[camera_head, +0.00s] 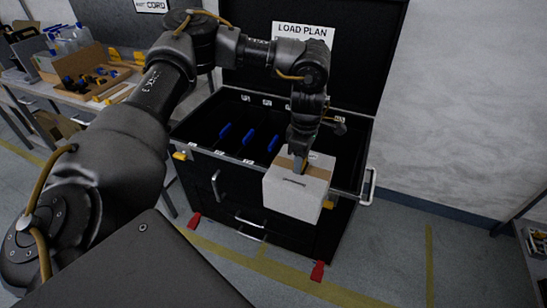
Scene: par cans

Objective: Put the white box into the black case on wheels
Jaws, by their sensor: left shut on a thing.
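The white box (294,194) has a brown tape strip on top and a dark slot on its front. My left gripper (298,168) is shut on it from above. The box hangs at the front right edge of the black case on wheels (235,190), hiding part of the case's rim and front. The case is open, its lid raised at the back with a "LOAD PLAN" sheet (303,33). Inside are compartments, several with blue-topped items (249,137). The right part of the inside is mostly hidden by my left arm and the box. My right gripper is not in view.
A workbench (83,101) with a cardboard box, bottles and tools stands at the left. Red wheel pieces (317,271) sit at the case's foot. A shelf (535,250) stands at the far right. The floor right of the case is clear.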

